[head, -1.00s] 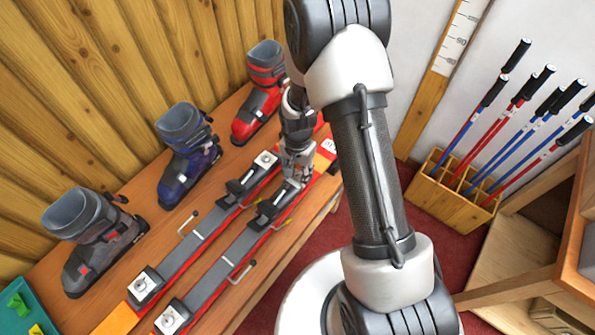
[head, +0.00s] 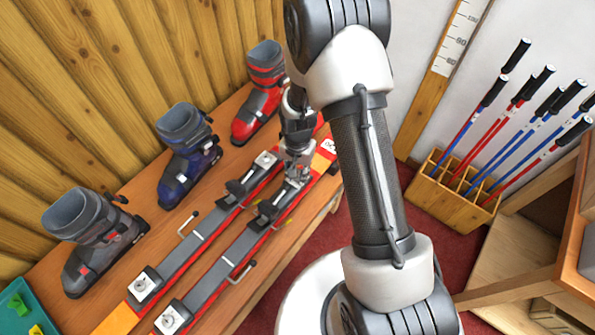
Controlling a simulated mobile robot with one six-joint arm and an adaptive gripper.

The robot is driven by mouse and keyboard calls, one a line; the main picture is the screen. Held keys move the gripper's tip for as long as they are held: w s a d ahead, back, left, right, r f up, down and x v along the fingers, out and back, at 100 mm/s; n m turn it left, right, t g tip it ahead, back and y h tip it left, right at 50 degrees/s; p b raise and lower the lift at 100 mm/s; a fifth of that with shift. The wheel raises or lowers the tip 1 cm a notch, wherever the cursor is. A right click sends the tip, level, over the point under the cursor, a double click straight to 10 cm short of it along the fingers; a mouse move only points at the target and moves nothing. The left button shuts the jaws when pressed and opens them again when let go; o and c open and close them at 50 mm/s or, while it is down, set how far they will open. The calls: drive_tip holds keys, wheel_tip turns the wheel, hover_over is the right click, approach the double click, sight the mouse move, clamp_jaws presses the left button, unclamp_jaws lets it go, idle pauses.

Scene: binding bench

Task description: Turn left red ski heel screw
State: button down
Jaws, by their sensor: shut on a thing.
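Two red and orange skis lie side by side on the wooden bench, a farther ski (head: 177,269) and a nearer ski (head: 215,281), with grey and black bindings. My gripper (head: 297,180) points down at the far end of the nearer ski's binding. It is shut on the heel screw there, which the fingers hide. A matching white block with a round screw (head: 265,159) shows on the farther ski, just left of my gripper. At the near ends, white blocks with screws show on the farther ski (head: 145,285) and nearer ski (head: 172,318).
A grey boot (head: 100,240), a blue boot (head: 186,160) and a red boot (head: 258,95) stand along the wall side of the bench (head: 160,225). Brake arms stick out beside the skis. A wooden rack (head: 450,190) of poles stands right. A teal tray (head: 35,310) is lower left.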

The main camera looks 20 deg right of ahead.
drive_tip(key=n, duration=1.7)
drive_tip(key=shift+n, duration=2.7)
drive_tip(key=c, duration=1.4)
unclamp_jaws()
drive_tip(key=shift+o, duration=0.2)
drive_tip(key=shift+r, duration=0.1)
drive_tip(key=shift+r, duration=3.9)
